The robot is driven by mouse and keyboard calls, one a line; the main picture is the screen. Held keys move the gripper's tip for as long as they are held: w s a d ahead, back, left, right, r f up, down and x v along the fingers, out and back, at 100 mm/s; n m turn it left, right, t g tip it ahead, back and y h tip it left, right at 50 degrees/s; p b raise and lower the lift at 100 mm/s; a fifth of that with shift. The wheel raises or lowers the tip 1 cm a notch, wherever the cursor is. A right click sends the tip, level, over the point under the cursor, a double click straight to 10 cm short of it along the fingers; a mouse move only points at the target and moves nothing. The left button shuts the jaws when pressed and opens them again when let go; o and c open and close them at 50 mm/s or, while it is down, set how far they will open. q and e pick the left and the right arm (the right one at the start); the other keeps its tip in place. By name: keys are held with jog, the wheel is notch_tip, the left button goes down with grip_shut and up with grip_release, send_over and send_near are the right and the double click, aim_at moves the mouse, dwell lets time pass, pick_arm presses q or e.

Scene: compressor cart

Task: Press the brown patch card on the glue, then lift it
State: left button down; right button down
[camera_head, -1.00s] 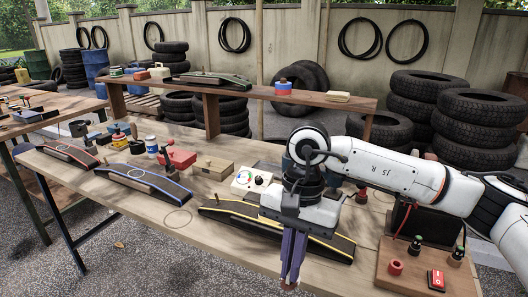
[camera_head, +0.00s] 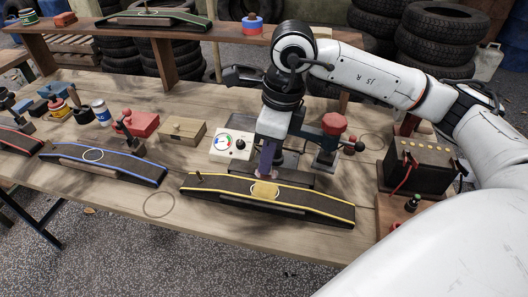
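A tan-brown square card (camera_head: 265,189) lies on the middle of the dark strip with yellow edges (camera_head: 318,207), which rests near the table's front edge. I take this to be the patch card; any glue beneath it is hidden. My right gripper (camera_head: 264,175) points down just behind and above the card, its purple fingers close together. I cannot tell whether the fingertips touch the card or hold anything. My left gripper is out of view.
A white dial box (camera_head: 232,145) and a wooden box (camera_head: 183,131) stand left of my gripper. A red-topped device (camera_head: 330,138) and a battery (camera_head: 419,163) stand to the right. A blue-edged strip (camera_head: 105,163) lies left. Bare table lies front left.

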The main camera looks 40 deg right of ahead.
jog(key=shift+f+b, duration=0.5)
jog(key=shift+f, duration=0.45)
notch_tip(320, 180, down, 3)
jog(key=shift+f+b, duration=0.1)
jog(key=shift+b, duration=1.1)
jog(key=shift+f, duration=0.15)
pick_arm(q)
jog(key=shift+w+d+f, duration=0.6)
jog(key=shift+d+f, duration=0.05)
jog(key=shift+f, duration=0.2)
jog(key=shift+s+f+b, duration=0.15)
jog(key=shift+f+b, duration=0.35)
jog(key=shift+b, duration=0.05)
pick_arm(e)
jog(key=shift+w+f, duration=0.1)
jog(key=shift+w, duration=0.05)
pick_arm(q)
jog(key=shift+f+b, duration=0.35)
pick_arm(e)
jog(key=shift+f, duration=0.35)
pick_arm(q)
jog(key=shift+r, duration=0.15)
pick_arm(e)
jog(key=shift+r, duration=0.15)
